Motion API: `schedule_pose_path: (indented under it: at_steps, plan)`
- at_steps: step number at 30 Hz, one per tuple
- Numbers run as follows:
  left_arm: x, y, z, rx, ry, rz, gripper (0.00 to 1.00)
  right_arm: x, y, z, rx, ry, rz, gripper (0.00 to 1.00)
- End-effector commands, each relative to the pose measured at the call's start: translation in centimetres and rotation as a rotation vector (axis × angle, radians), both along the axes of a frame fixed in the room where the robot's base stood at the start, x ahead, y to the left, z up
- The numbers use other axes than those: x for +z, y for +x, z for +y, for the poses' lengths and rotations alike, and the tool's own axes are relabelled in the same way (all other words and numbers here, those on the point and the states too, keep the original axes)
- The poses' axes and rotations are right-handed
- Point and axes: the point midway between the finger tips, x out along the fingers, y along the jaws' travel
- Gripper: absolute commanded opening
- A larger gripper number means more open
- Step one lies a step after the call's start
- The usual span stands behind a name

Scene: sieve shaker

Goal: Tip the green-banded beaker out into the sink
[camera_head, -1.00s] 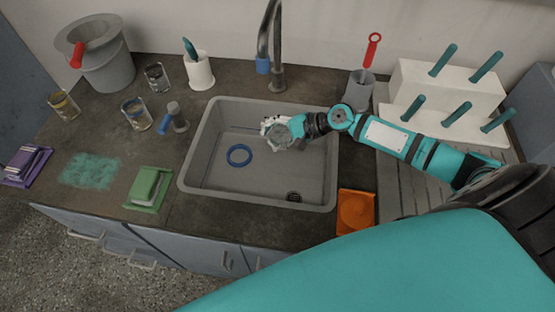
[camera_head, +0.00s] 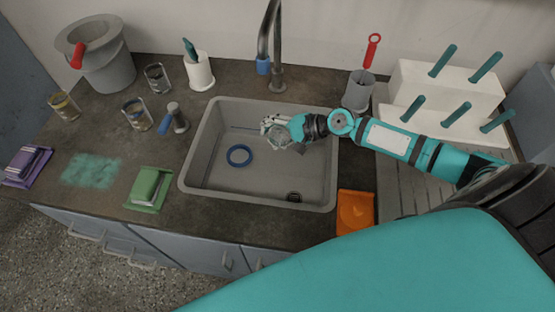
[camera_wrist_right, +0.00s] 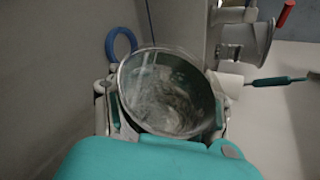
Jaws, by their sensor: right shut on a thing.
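My right gripper (camera_head: 277,128) is over the sink and shut on a clear beaker (camera_head: 279,138), below the tap. In the right wrist view, the beaker (camera_wrist_right: 170,92) fills the middle, its round mouth facing the camera, with green-teal at its sides and a grey, cloudy look inside. I cannot tell how much it holds. The grey sink (camera_head: 245,185) lies below it, with a blue ring (camera_head: 239,147) on its floor and a drain at the front right. My left gripper is not in view.
Two other beakers with yellow (camera_head: 64,106) and blue (camera_head: 137,114) bands stand on the left counter. A grey tap (camera_head: 277,60) rises behind the sink. A grey cup (camera_head: 358,92), a white peg rack (camera_head: 440,100) and an orange item (camera_head: 355,210) lie to the right.

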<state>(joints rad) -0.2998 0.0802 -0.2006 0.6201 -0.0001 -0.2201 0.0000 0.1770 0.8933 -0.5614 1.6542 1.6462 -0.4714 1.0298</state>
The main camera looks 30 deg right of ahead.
Motion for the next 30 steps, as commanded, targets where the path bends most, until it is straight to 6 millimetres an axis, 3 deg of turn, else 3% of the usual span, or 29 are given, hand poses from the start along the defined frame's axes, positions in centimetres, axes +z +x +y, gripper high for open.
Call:
schedule_pose_path:
  at_steps: [30]
  plan:
    - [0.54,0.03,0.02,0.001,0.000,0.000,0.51,0.63,0.04,-0.04,0.001,-0.063,-0.094,0.00]
